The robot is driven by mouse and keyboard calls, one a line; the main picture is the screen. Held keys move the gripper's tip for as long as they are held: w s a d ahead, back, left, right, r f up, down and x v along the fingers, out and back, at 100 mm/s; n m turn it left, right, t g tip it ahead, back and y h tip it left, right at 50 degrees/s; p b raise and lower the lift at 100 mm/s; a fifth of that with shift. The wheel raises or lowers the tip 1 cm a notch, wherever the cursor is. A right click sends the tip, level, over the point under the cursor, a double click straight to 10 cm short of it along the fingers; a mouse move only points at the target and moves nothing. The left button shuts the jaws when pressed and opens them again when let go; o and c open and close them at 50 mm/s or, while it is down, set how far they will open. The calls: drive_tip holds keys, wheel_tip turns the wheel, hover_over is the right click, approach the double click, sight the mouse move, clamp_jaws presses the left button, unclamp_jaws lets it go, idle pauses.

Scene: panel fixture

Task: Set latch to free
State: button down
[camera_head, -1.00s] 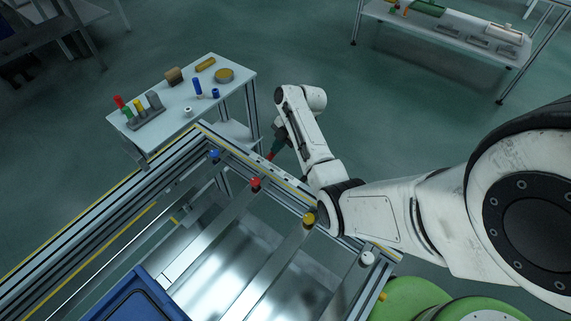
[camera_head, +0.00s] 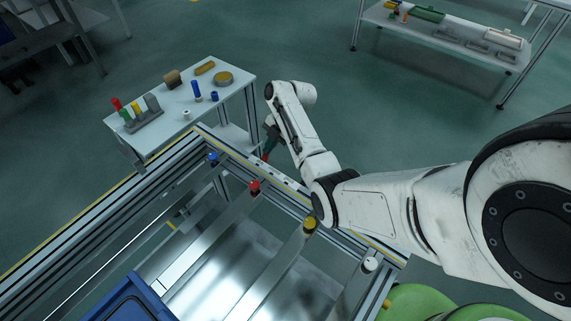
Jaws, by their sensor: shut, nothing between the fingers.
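A metal fixture frame carries several long bars with coloured knobs at their far ends: blue (camera_head: 212,158), red (camera_head: 254,186), yellow (camera_head: 310,223) and white (camera_head: 370,263). I cannot tell which part is the latch. My gripper (camera_head: 266,157) is small in view, pointing down by the far rail (camera_head: 238,162), above and slightly right of the red knob. It is shut and appears empty. Its tips show red and seem apart from the red knob, though the exact gap is unclear.
A side table (camera_head: 172,128) with coloured pegs and small parts stands beyond the fixture. A blue bin (camera_head: 130,300) is at the lower left. Green rounded shapes (camera_head: 412,300) sit at lower right. Another bench (camera_head: 450,40) stands far back; open floor lies between.

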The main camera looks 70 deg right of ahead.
drive_tip(key=shift+s+a+f, duration=0.15)
drive_tip(key=shift+a+f, duration=0.1)
drive_tip(key=shift+a, duration=0.05)
